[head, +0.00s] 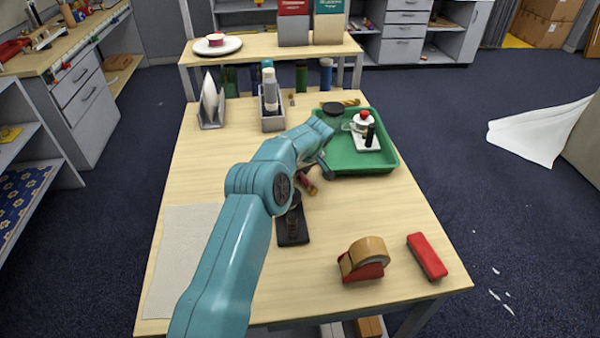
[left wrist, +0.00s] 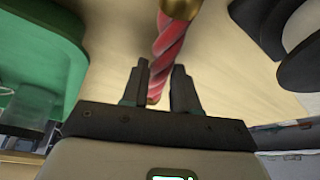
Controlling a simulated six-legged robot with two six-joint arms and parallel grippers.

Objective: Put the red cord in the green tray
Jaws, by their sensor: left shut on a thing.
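The red cord (left wrist: 172,45) is twisted and has a gold end. In the left wrist view it runs between the two fingers of my left gripper (left wrist: 158,82), which is shut on it. In the head view a small dark red part of the cord (head: 307,185) shows below my left gripper (head: 318,174), left of the green tray (head: 388,160); my arm hides the rest. The tray also shows at the left of the left wrist view (left wrist: 40,55). Whether the cord touches the table is hard to tell. My right gripper is not in view.
In the tray are a dark-lidded jar (head: 333,112) and a white board (head: 364,141) with small items. The tray's front left part looks bare. A black stand (head: 293,230), tape dispenser (head: 363,260) and red block (head: 427,256) stand nearer. A grey bin (head: 272,122) with bottles is behind.

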